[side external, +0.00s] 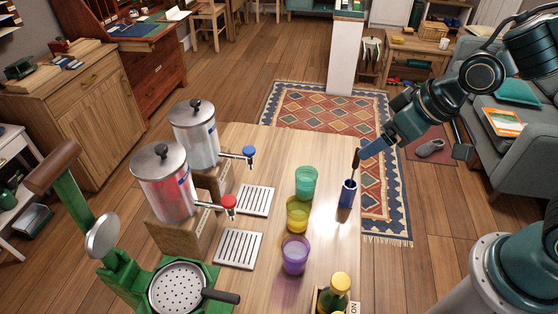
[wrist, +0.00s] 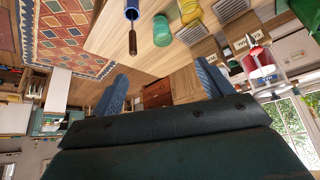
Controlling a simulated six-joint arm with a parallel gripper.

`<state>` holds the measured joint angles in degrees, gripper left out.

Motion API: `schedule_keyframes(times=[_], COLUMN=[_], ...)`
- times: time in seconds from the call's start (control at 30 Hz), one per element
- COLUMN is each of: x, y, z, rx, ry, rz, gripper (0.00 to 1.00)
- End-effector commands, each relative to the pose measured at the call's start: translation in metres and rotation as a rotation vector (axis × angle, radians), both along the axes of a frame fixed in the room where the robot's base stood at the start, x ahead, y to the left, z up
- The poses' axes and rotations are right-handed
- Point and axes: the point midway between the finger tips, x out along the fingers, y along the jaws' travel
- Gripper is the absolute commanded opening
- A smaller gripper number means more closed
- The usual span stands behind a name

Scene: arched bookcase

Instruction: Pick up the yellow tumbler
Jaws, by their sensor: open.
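The yellow tumbler (side external: 298,214) stands upright on the wooden table, between the green tumbler (side external: 306,182) and the purple tumbler (side external: 294,254) in the side view. The yellow tumbler (wrist: 189,11) shows at the top edge of the wrist view, partly cut off, beside the green tumbler (wrist: 162,31). My gripper (side external: 371,149) is above the table's right edge, beyond and to the right of the tumblers. In the wrist view my gripper (wrist: 161,72) has its two blue fingers wide apart with nothing between them.
A dark blue holder (side external: 347,194) with a brown-handled tool stands close below my gripper. Two drink dispensers (side external: 165,188) with drip trays (side external: 238,248) stand left of the tumblers. A green press (side external: 177,285) and a yellow-capped bottle (side external: 336,292) are at the near end.

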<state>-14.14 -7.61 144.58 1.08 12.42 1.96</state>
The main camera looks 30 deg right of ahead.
Motion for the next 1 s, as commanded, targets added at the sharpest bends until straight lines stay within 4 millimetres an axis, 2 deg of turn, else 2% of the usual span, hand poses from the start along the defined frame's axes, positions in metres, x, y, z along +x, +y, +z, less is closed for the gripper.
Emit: schedule_keyframes(times=[0.03,0.3,0.6,0.8,1.0], x=[0.004,0.021,0.026,0.026,0.026], y=[0.006,0.038,0.070,0.079,0.081], z=[-0.010,-0.058,-0.107,-0.123,-0.125], rx=[-0.002,-0.001,0.004,0.006,0.008], ry=[0.006,-0.008,-0.025,-0.033,-0.037], rz=[0.016,0.088,0.163,0.185,0.188], gripper=[0.79,0.79,0.79,0.79,0.79])
